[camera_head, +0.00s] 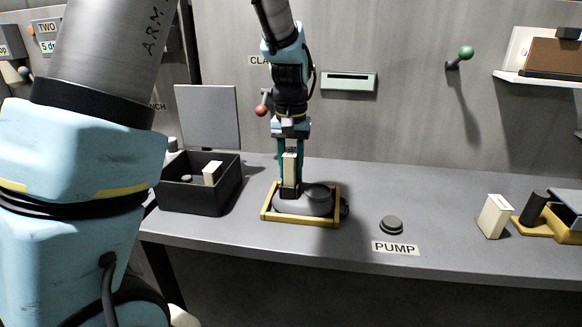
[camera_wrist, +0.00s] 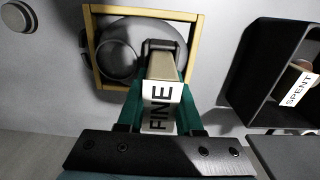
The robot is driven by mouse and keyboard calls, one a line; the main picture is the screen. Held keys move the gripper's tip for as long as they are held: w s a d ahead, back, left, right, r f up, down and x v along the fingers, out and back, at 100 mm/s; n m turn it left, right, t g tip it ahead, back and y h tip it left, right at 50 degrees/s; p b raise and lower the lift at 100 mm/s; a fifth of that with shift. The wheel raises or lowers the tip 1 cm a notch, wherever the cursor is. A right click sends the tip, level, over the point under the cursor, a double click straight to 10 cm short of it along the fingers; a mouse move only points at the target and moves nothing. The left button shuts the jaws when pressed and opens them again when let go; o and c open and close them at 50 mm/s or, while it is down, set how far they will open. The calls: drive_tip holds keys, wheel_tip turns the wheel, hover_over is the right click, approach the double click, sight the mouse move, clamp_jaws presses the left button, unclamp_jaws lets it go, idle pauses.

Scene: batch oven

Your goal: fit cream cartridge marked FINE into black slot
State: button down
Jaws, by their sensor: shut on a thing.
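The cream cartridge (camera_head: 290,165) stands upright in my gripper (camera_head: 290,174). The teal fingers are shut on its two sides. In the wrist view the word FINE reads on the end of the cartridge (camera_wrist: 161,108) facing the camera. The black slot (camera_head: 290,190) is directly below, on a grey round-topped unit inside a yellow frame. The slot's rim also shows in the wrist view (camera_wrist: 163,44) at the cartridge's far end. The lower end meets or enters the slot; how deep it sits is hidden.
An open black box (camera_head: 200,196) at left holds a cream cartridge marked SPENT (camera_wrist: 298,88). Another cream block (camera_head: 494,216) stands at right by a yellow-based device (camera_head: 545,224). A dark round button (camera_head: 391,225) sits behind the PUMP label (camera_head: 395,248). A red-knobbed lever (camera_head: 262,109) is close beside my arm.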

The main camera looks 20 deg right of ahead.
drive_tip(key=shift+f, duration=0.2)
drive_tip(key=shift+c, duration=2.4)
unclamp_jaws()
drive_tip(key=shift+a+f, duration=0.1)
